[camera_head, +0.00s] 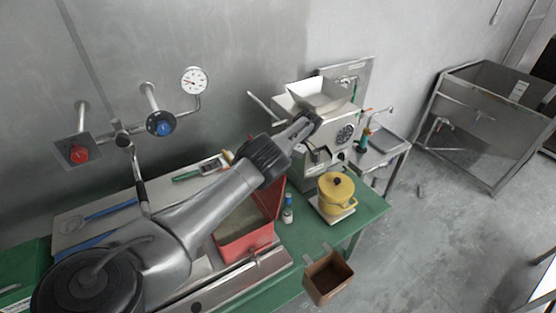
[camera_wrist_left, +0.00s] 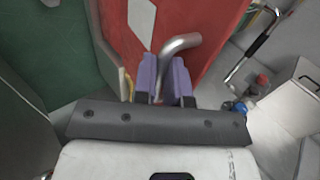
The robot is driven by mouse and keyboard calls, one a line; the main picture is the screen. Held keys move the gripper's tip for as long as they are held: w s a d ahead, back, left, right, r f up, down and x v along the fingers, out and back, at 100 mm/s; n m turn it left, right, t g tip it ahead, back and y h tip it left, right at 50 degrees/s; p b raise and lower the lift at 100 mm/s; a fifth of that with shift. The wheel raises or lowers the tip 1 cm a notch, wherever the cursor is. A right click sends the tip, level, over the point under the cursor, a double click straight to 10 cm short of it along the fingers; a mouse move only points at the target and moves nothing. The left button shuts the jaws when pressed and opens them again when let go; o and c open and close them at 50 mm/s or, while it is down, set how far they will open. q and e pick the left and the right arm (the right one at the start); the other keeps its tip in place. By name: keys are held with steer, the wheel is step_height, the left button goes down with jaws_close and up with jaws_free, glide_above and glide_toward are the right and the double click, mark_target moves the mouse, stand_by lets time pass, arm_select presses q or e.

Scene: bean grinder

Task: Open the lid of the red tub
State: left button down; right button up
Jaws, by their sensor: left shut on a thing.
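The red tub (camera_head: 246,246) sits on the green table, and I can see into its open top. A red panel, seemingly its lid (camera_head: 280,192), stands tilted up at the tub's right side, partly hidden by my left arm. In the left wrist view the red lid (camera_wrist_left: 192,22) carries a pale diamond mark and a bent metal handle (camera_wrist_left: 181,43). My left gripper (camera_wrist_left: 165,76) is shut on this handle, between its purple fingers. In the head view the left gripper (camera_head: 309,122) appears in front of the grinder (camera_head: 330,140). My right gripper is not in view.
A yellow pot (camera_head: 336,196) stands right of the tub, with a small bottle (camera_head: 287,212) between them. A brown box (camera_head: 327,280) is at the table's front edge. A gauge (camera_head: 194,80) and valves are on the wall behind. Open floor lies to the right.

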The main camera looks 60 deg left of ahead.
arm_select(q)
steer(key=shift+w+f, duration=0.1)
steer(key=shift+f, duration=0.3)
steer(key=c, duration=1.2)
jaws_free()
steer(key=shift+w+d+r, duration=0.1)
steer(key=shift+d, duration=0.1)
steer(key=shift+o, duration=0.2)
steer(key=shift+r, duration=0.1)
steer(key=shift+a, duration=0.1)
